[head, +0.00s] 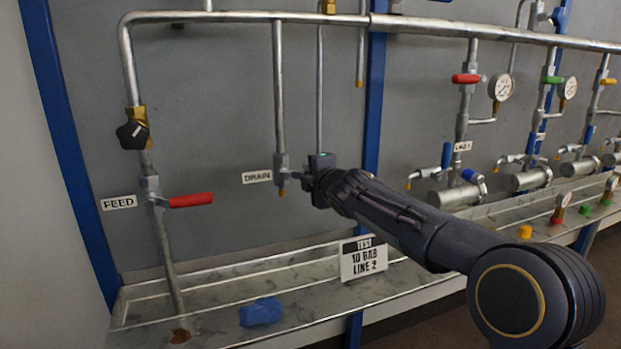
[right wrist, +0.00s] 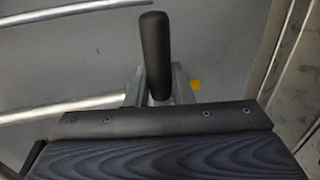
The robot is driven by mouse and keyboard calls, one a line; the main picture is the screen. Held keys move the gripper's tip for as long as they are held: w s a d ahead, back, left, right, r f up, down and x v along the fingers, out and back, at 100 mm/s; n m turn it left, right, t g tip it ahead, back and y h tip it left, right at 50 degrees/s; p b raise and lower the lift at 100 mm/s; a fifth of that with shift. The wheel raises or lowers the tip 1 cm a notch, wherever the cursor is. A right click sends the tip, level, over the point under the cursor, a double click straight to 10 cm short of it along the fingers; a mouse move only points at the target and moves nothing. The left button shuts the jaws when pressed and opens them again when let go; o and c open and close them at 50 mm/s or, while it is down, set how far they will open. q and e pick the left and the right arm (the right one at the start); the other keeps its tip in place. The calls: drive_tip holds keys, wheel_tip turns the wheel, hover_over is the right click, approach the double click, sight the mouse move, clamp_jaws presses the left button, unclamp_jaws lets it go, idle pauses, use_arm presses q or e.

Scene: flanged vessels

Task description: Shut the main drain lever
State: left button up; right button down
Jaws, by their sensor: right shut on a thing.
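The drain valve (head: 282,176) hangs at the lower end of a vertical pipe, just right of the DRAIN label (head: 257,177). My right gripper (head: 309,180) is at the valve's right side, shut on the drain lever. The gripper hides most of the lever, so its exact angle cannot be told. In the right wrist view, a dark rounded bar (right wrist: 155,50) stands in front of grey valve metal (right wrist: 182,85); a yellow tip shows beside it. My left gripper is not in view.
The feed valve's red lever (head: 192,200) is at the left, with a black knob (head: 132,134) above it. A TEST sign (head: 363,258) stands on the tray ledge below my arm. Gauges and flanged vessels (head: 457,196) line the right.

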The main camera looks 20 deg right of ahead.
idle(0.3)
drive_tip(key=c, duration=1.3)
unclamp_jaws()
drive_tip(key=s, duration=0.2)
drive_tip(key=s+r+b, duration=0.1)
drive_tip(key=s, duration=0.4)
drive_tip(key=shift+s+d+r+b, duration=0.1)
drive_tip(key=shift+s+r+b, duration=0.2)
drive_tip(key=shift+s, duration=0.05)
